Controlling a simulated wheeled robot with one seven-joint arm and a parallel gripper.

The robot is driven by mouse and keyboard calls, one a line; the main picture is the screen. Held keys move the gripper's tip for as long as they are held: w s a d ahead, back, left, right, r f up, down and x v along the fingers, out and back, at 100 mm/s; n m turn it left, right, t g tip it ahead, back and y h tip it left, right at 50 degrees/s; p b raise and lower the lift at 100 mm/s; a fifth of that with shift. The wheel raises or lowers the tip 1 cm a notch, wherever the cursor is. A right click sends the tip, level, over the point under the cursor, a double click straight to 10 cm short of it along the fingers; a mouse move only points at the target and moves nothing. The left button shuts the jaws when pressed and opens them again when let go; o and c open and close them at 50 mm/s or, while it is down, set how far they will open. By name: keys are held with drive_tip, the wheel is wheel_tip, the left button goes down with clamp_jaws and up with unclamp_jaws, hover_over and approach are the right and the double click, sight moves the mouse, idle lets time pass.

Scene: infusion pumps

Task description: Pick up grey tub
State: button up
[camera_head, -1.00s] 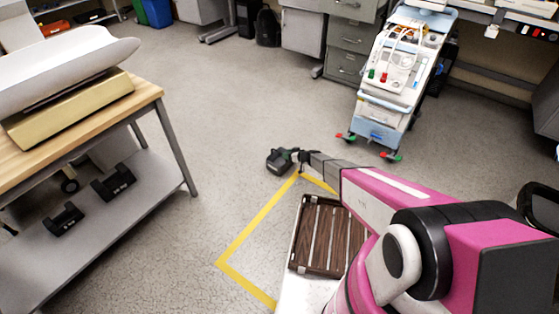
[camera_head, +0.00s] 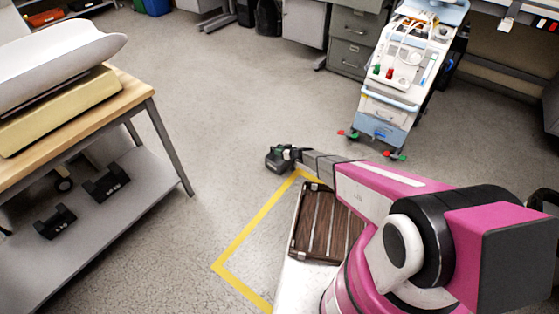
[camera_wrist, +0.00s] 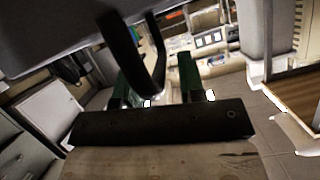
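I cannot make out a grey tub in either view. My gripper (camera_head: 281,158) is at the end of my outstretched pink arm, over bare floor in the head view, small and dark there. In the wrist view my gripper (camera_wrist: 164,92) shows two green-and-black fingers standing apart, with nothing visible held between them. A dark curved loop hangs in front of them and hides part of the gap.
A wooden-topped table (camera_head: 134,92) with a white scale stands at left; two black devices lie on its lower shelf (camera_head: 140,205). A blue-and-white medical cart (camera_head: 388,107) stands at upper right beside grey drawers (camera_head: 352,45). The middle floor is clear.

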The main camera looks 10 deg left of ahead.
clamp_jaws()
drive_tip(key=shift+r, duration=0.1)
